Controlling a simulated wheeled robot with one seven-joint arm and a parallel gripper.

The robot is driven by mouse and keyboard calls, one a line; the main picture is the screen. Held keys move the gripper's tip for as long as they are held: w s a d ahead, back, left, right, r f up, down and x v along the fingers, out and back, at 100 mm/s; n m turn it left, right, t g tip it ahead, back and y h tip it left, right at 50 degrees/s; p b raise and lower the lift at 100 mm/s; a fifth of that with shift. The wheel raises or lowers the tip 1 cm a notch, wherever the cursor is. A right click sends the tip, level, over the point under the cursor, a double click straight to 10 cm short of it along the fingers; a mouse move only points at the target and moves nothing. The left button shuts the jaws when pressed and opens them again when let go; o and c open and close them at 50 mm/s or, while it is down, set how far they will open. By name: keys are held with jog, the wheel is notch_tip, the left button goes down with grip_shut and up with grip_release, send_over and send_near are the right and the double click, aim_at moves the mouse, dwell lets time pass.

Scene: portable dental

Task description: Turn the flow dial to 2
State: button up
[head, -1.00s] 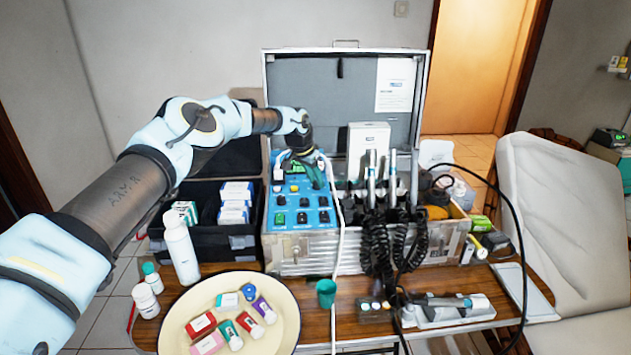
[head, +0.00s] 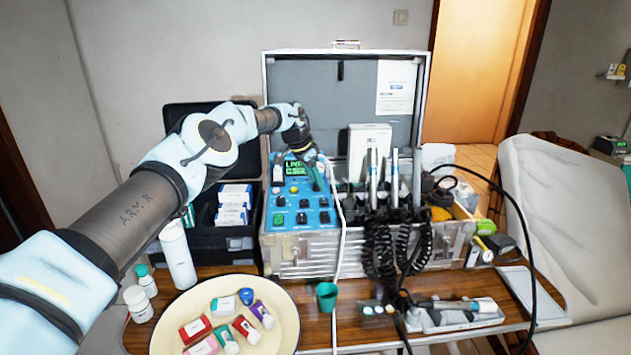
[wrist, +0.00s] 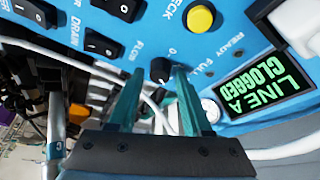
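The flow dial (wrist: 160,70) is a small black knob on the blue control panel (wrist: 235,32), beside the printed word FLOW and a 0 mark. Its pointer setting is too small to read. My gripper (wrist: 159,74) is open, with one teal finger on each side of the dial in the wrist view. Gaps show between the fingers and the knob; I cannot tell how deep the tips reach. In the head view my gripper (head: 318,174) is over the upper right of the panel (head: 273,196) and hides the dial.
A green screen (wrist: 263,92) reads LINE A CLOGGED. A yellow CHECK button (wrist: 201,18) and black rocker switches (wrist: 103,44) are close to the dial. Handpieces with coiled cables (head: 380,245) stand right of the panel. A white hose (head: 341,230) hangs down the case front.

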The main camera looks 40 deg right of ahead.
jog(key=shift+o, duration=0.8)
jog(key=s+b+v, duration=0.1)
jog(key=b+v, duration=0.2)
jog(key=v, duration=0.7)
jog(key=shift+w+a+r+b, duration=0.15)
jog(key=shift+w+r+b, duration=0.2)
jog(key=shift+w, duration=0.15)
